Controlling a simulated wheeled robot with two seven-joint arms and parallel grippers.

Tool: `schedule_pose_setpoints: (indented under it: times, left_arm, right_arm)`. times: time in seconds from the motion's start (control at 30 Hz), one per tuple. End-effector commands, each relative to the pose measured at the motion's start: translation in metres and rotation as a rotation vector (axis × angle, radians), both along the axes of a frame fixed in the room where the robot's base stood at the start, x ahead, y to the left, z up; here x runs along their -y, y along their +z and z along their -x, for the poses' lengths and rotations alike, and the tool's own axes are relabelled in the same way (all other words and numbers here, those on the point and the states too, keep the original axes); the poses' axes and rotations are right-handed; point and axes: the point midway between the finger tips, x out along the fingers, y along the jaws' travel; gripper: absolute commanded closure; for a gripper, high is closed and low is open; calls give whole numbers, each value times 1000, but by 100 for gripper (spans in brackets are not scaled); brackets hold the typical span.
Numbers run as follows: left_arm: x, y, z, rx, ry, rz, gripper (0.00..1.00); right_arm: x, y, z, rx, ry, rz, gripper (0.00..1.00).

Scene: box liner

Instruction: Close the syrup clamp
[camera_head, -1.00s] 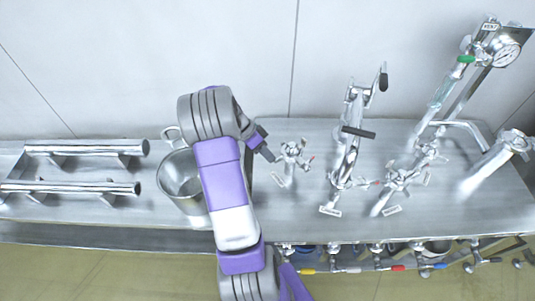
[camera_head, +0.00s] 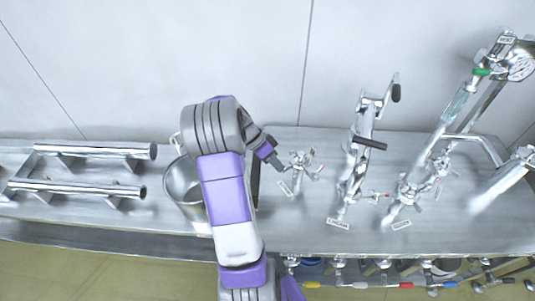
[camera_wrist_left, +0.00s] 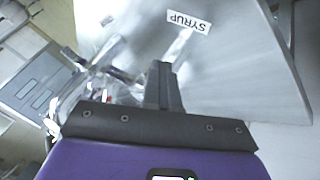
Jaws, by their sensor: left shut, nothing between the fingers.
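My left gripper (camera_head: 276,163) is shut and empty, just left of the small metal clamp fitting (camera_head: 299,167) on the steel bench. A small label (camera_head: 285,188) lies at the fitting's foot, too small to read in the head view. In the left wrist view a white SYRUP label (camera_wrist_left: 188,22) stands just beyond the shut fingers (camera_wrist_left: 163,85). Shiny metal fittings (camera_wrist_left: 92,82) show to the left of the fingers, partly hidden by the gripper body. I cannot tell whether the fingers touch the fitting. My right gripper is not in view.
A metal pot (camera_head: 183,190) stands behind my left arm, with two steel rails (camera_head: 90,150) farther left. A tall tap (camera_head: 362,150) and more labelled fittings (camera_head: 405,192) stand to the right. A gauge (camera_head: 521,68) is at the far right.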

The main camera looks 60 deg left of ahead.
Motion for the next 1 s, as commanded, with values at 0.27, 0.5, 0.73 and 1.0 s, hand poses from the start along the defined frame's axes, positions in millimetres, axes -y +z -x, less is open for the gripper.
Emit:
schedule_pose_setpoints:
  times: [0.27, 0.5, 0.73, 1.0]
  left_arm:
    - [-32, -2, -7, 0, -15, 2, 100]
    - [-61, 44, 15, 2, -13, -6, 100]
    - [-77, 72, 29, 1, -13, -6, 100]
    - [-82, 80, 33, 1, -13, -5, 100]
  right_arm:
    - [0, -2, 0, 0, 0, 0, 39]
    - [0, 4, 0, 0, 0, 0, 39]
    - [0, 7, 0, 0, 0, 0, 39]
    - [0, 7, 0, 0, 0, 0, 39]
